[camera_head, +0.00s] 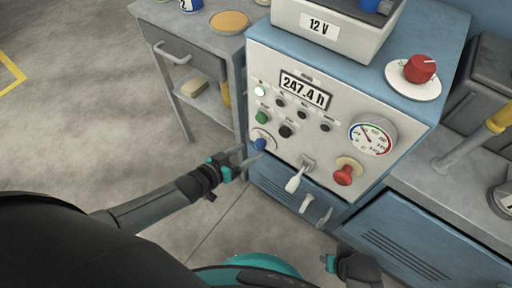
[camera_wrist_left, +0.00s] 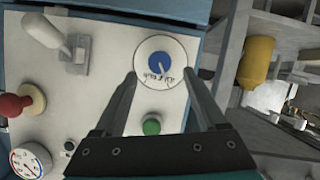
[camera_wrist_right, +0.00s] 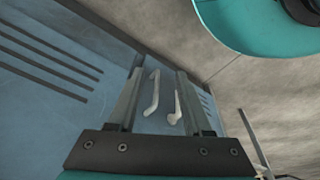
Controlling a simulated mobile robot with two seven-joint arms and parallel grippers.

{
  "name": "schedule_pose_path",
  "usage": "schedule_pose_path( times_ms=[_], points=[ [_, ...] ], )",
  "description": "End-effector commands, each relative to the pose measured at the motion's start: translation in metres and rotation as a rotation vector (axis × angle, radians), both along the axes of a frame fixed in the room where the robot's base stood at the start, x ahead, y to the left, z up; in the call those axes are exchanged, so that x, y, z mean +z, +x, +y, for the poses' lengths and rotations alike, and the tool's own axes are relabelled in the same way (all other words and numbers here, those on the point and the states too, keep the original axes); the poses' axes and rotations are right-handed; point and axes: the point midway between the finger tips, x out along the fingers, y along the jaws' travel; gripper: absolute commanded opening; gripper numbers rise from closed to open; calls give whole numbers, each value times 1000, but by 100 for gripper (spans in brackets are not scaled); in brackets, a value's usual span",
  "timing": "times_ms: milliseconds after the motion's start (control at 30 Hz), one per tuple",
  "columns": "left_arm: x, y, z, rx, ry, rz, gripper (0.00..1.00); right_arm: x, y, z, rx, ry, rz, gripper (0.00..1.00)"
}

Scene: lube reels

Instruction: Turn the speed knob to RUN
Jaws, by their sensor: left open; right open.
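A blue knob (camera_head: 260,144) sits on a round white dial at the lower left of the machine's front panel. In the left wrist view the blue knob (camera_wrist_left: 159,65) shows a pointer mark, and the lettering on its dial (camera_wrist_left: 148,80) is too small to read surely. My left gripper (camera_head: 247,158) is in front of it, open, with one finger on each side of the dial in the left wrist view and nothing held. My right gripper (camera_wrist_right: 160,70) is open and empty, facing the blue lower doors with two pale handles (camera_wrist_right: 152,95).
The panel (camera_head: 330,165) also carries a white lever (camera_head: 294,180), a red mushroom button (camera_head: 344,175), a round gauge (camera_head: 366,138), and green (camera_head: 262,117) and black buttons. A red knob (camera_head: 420,68) sits on top. A grey cart (camera_head: 200,45) stands at left; open floor lies before it.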

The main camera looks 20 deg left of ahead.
Motion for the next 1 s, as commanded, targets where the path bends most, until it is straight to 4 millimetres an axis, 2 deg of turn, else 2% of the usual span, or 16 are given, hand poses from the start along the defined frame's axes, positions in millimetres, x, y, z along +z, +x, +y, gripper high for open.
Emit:
schedule_pose_path(
  times_ms=[300,500,900,1000],
  points=[
    [-13,27,-13,0,1,-1,74,27,18,4,-2,8,-42,50],
    [-17,36,-18,0,1,0,74,40,24,5,-3,10,-61,50],
    [-17,39,-19,0,0,1,74,46,26,5,-4,12,-68,50],
    [-17,39,-19,0,0,1,64,46,26,5,-4,12,-68,50]
  ],
)
